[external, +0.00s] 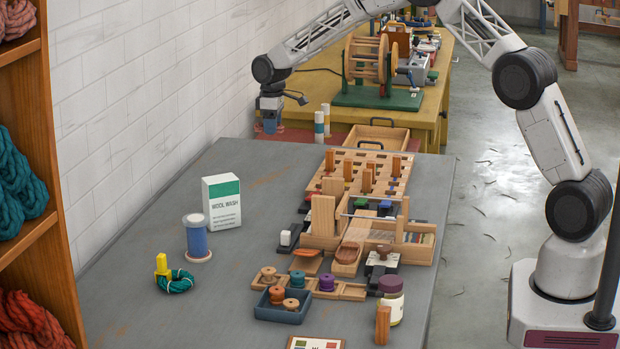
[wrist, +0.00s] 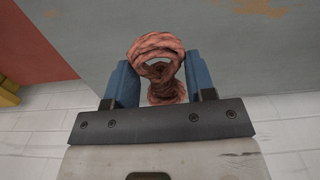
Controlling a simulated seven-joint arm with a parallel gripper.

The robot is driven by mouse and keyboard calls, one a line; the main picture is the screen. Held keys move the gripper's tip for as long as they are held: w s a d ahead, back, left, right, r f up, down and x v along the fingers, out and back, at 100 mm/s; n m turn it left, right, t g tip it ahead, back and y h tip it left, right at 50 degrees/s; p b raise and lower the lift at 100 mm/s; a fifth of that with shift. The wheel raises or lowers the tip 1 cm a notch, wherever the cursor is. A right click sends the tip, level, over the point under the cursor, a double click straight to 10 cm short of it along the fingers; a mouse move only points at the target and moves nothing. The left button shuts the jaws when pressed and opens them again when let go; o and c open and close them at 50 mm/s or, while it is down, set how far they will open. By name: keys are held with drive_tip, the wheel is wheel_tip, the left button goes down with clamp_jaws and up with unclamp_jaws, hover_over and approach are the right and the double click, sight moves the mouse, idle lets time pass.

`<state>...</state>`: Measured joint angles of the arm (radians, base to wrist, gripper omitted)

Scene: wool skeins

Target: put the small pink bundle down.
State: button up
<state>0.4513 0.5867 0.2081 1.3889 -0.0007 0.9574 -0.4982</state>
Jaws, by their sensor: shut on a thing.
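The small pink bundle (wrist: 158,44) is a twisted skein of dusty pink yarn. In the wrist view it sits between the two blue fingers of my gripper (wrist: 161,82), which is shut on it. In the external view my gripper (external: 270,126) hangs beyond the far left end of the grey table (external: 200,290), near the white wall. The bundle cannot be made out clearly there. In the wrist view, the grey table surface lies at the top.
A teal skein with a yellow block (external: 175,282), a blue spool (external: 196,240) and a wool wash box (external: 222,202) stand on the table's left. Wooden racks and trays (external: 365,240) crowd its right. The far left tabletop is clear.

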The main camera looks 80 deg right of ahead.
drive_tip(key=shift+s+d+m, duration=0.1)
drive_tip(key=shift+d+m, duration=0.2)
drive_tip(key=shift+d, duration=0.4)
hover_over(275, 163)
drive_tip(key=shift+d+f, duration=0.1)
drive_tip(key=shift+f, duration=3.05)
drive_tip(key=shift+f, duration=1.85)
drive_tip(key=shift+f, duration=0.1)
drive_tip(key=o, duration=0.9)
